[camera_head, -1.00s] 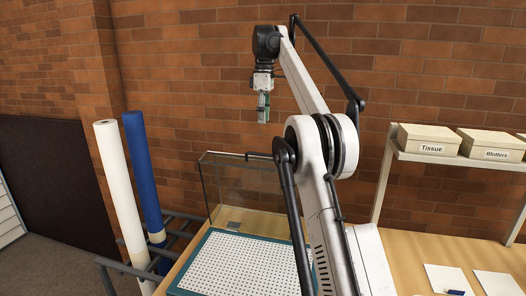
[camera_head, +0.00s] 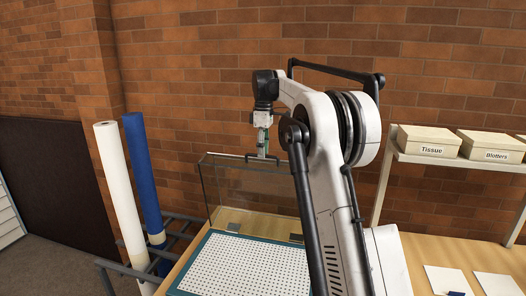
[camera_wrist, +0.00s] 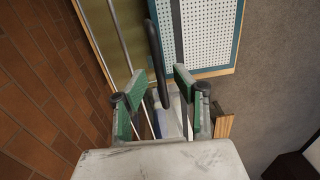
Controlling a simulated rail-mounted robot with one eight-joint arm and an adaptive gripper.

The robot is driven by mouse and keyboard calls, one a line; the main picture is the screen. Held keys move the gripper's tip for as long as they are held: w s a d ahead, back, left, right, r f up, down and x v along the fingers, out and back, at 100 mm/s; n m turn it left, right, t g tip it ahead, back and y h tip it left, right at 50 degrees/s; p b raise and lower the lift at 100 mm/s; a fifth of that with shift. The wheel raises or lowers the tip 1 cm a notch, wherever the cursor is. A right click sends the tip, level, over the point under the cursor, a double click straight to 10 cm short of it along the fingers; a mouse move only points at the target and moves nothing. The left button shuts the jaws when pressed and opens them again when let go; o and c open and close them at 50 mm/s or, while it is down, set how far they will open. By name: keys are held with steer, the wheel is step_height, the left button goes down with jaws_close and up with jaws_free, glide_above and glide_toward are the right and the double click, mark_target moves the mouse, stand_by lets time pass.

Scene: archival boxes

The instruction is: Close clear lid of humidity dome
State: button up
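The clear lid (camera_head: 228,188) of the humidity dome stands raised, nearly upright, behind the white perforated base (camera_head: 245,265) with its teal border. A dark bar handle (camera_head: 279,159) runs along the lid's top edge. My gripper (camera_head: 262,152) points down at the handle, over the lid's top edge. In the wrist view my gripper (camera_wrist: 160,78) is open, its green-padded fingers apart. The dark handle (camera_wrist: 154,45) lies in line with the gap between them. I cannot tell whether the fingers touch it. My arm hides the right part of the lid and base.
A white roll (camera_head: 122,190) and a blue roll (camera_head: 143,180) stand at the left by a grey rack (camera_head: 178,222). A brick wall (camera_head: 200,90) is close behind. A shelf at the right bears a Tissue box (camera_head: 428,139) and a Blotters box (camera_head: 491,145).

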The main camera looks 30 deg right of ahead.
steer(key=shift+f, duration=0.3)
steer(key=shift+c, duration=0.5)
jaws_close()
steer(key=shift+s, duration=0.1)
